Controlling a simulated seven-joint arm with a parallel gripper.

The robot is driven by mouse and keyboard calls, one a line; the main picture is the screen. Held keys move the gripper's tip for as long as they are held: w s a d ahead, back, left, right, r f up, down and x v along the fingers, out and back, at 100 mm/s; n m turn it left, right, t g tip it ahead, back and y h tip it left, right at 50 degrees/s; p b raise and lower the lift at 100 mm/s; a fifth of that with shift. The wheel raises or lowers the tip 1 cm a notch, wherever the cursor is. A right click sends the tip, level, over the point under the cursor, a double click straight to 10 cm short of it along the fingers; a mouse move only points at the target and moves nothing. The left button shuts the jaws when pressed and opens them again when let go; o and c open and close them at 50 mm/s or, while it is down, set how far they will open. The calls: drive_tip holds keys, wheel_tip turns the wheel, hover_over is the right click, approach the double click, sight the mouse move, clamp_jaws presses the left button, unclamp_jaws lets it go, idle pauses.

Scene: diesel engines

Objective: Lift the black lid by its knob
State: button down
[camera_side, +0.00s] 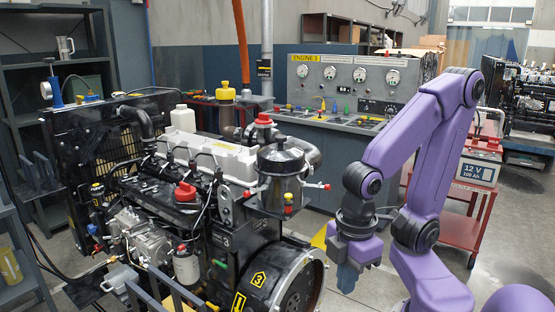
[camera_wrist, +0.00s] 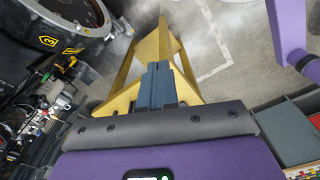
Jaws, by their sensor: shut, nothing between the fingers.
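The lid is not seen in the wrist view.
The engine (camera_side: 190,190) carries red caps and hoses around the canister. A yellow stand (camera_wrist: 122,92) lies below my fingers in the wrist view, beside the black round housing (camera_wrist: 70,22). A control bench (camera_side: 350,90) and a red cart (camera_side: 466,215) stand behind.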

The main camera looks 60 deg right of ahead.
idle(0.3)
drive_tip(key=c, duration=0.6)
unclamp_jaws()
drive_tip(key=shift+w, duration=0.1)
drive_tip(key=w+r+n+t+h, duration=0.2)
drive_tip(key=w+r+n, duration=0.1)
drive_tip(key=w, duration=0.6)
drive_tip(key=n+t+h, duration=0.1)
drive_tip(key=n+h, duration=0.4)
drive_tip(key=h, duration=0.7)
approach(280, 137)
drive_tip(key=shift+y, duration=0.3)
drive_tip(key=x, duration=1.1)
drive_tip(key=shift+d+r, duration=0.15)
drive_tip(key=shift+r, duration=0.15)
